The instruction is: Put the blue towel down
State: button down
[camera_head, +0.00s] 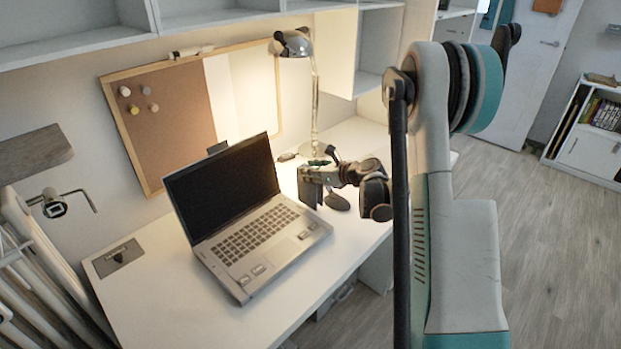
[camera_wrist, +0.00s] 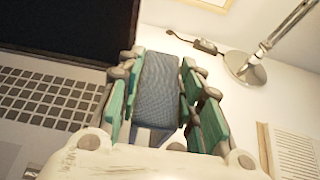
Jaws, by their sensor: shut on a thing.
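The blue towel (camera_wrist: 158,88) is a small folded blue-grey cloth block between the fingers of my gripper (camera_wrist: 160,85) in the wrist view. My gripper is shut on it. In the head view my gripper (camera_head: 310,185) is over the white desk (camera_head: 300,325), beside the right edge of the laptop screen. The towel is too small and dark to make out clearly there. I cannot tell whether the towel touches the desk.
An open laptop (camera_head: 255,235) stands left of my gripper, close to it. A lamp (camera_head: 314,100) with a round base stands behind. Papers (camera_wrist: 295,155) lie at right in the wrist view. The desk's front left is clear. A corkboard (camera_head: 170,120) leans at the wall.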

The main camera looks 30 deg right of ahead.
jog(key=shift+f, duration=0.8)
jog(key=shift+r, duration=0.1)
jog(key=c, duration=1.1)
grip_release()
jog(key=shift+s+d+r, duration=0.1)
jog(key=shift+s, duration=0.1)
jog(key=p+v, duration=0.3)
jog(key=v, duration=0.8)
jog(key=shift+s, duration=0.3)
